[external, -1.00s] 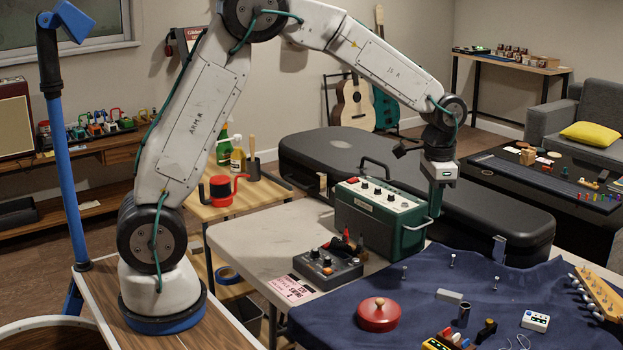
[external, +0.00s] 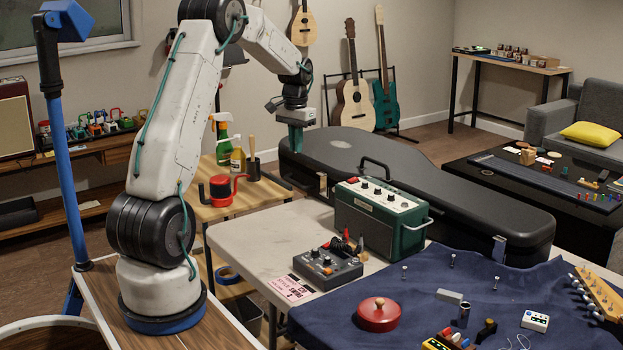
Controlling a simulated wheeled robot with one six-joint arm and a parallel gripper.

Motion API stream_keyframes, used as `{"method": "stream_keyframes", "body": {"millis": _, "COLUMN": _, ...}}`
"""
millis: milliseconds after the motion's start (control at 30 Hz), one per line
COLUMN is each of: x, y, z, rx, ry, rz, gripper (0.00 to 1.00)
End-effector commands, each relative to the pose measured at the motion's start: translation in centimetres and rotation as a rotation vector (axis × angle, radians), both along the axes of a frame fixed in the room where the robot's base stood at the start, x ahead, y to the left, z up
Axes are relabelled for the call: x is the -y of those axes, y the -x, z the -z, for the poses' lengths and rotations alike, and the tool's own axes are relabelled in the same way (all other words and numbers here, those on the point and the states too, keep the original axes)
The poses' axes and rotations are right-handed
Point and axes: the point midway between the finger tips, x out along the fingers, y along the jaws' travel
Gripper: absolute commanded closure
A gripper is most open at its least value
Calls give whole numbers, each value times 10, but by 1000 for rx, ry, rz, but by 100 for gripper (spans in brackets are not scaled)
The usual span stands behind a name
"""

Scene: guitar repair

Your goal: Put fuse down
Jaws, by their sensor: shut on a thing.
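My gripper (external: 296,150) is up in the air in the external view, pointing down. In the picture it shows just above the near-left end of the black guitar case, to the right of the small wooden side table. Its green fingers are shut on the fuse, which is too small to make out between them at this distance. I cannot tell how the fuse is turned.
The black guitar case (external: 440,190) lies behind the green amplifier (external: 375,222). A pedal box (external: 327,265) and a blue cloth (external: 340,315) with a red pot (external: 379,314) lie on the worktable.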

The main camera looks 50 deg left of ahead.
Motion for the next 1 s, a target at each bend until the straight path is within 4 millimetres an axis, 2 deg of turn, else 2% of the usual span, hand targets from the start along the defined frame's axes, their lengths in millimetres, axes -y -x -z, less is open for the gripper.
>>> {"method": "stream_keyframes", "body": {"millis": 33, "x": -28, "y": 14, "z": 0, "rx": 0, "ry": 0, "rz": -47, "gripper": 100}}
{"method": "stream_keyframes", "body": {"millis": 200, "x": -107, "y": 64, "z": 0, "rx": 1, "ry": 0, "rz": -185, "gripper": 100}}
{"method": "stream_keyframes", "body": {"millis": 400, "x": -185, "y": 132, "z": 1, "rx": 1, "ry": -1, "rz": -334, "gripper": 100}}
{"method": "stream_keyframes", "body": {"millis": 500, "x": -211, "y": 161, "z": 0, "rx": 1, "ry": -1, "rz": -389, "gripper": 100}}
{"method": "stream_keyframes", "body": {"millis": 700, "x": -245, "y": 203, "z": 1, "rx": 0, "ry": 0, "rz": -466, "gripper": 100}}
{"method": "stream_keyframes", "body": {"millis": 900, "x": -267, "y": 235, "z": 1, "rx": 1, "ry": -1, "rz": -521, "gripper": 100}}
{"method": "stream_keyframes", "body": {"millis": 1000, "x": -265, "y": 232, "z": 24, "rx": -3, "ry": 2, "rz": -516, "gripper": 100}}
